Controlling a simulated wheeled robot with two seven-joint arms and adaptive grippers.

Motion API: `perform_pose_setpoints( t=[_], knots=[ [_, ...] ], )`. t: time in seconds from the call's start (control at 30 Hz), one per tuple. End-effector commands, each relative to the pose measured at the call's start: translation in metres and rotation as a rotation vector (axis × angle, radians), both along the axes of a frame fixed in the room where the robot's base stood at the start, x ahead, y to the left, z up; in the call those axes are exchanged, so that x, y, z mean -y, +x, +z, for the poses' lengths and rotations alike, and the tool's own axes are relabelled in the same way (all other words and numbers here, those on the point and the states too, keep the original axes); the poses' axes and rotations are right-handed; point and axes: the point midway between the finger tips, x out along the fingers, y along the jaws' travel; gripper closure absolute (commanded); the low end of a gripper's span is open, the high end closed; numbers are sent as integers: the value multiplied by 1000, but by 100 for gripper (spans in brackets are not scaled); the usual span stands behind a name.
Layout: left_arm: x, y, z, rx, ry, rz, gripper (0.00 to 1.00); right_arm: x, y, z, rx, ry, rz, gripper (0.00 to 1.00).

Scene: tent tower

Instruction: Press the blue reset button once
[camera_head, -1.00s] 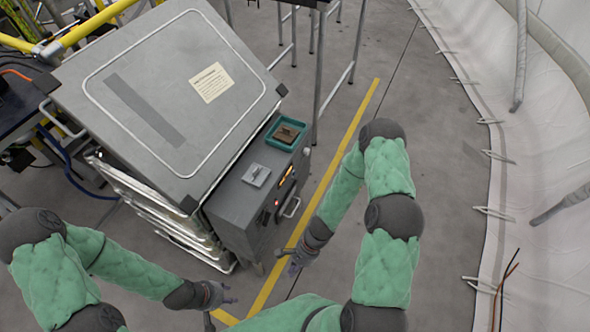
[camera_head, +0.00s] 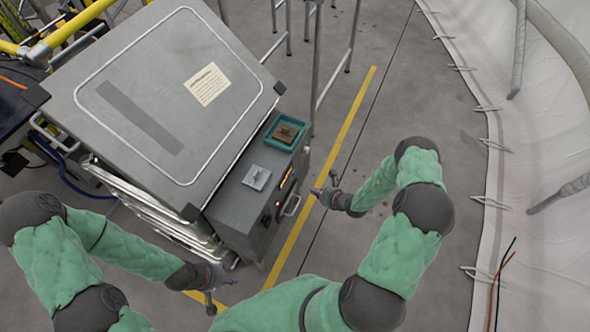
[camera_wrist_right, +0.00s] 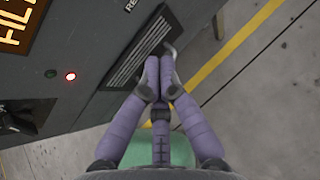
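No blue button can be made out in either view. The grey control box (camera_head: 241,199) is fixed to the right side of the large grey cabinet. My left gripper (camera_head: 218,291) is open and empty below the box.
The grey cabinet (camera_head: 170,90) has a sloping top. A teal tray (camera_head: 271,141) with a brown block (camera_head: 286,133) sits on the box, beside a metal plate (camera_head: 257,177). A handle (camera_head: 291,206) sticks out from the front. Floor right of the yellow line (camera_head: 330,150) is clear.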

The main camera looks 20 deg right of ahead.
Motion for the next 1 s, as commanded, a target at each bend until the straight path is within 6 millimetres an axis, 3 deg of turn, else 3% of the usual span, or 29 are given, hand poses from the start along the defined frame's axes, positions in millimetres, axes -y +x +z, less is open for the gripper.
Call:
perform_pose_setpoints(
  t=[0.1,0.3,0.73,1.0],
  knots=[
    [0,0,2,0,0,0,60,24,4,2,22,-6,-90,100],
    [0,0,3,0,0,0,60,39,5,2,37,-13,-147,100],
    [0,0,2,0,0,0,60,35,9,2,37,-13,-145,100],
    [0,0,0,0,0,0,60,16,31,2,38,-12,-142,100]
  ],
)
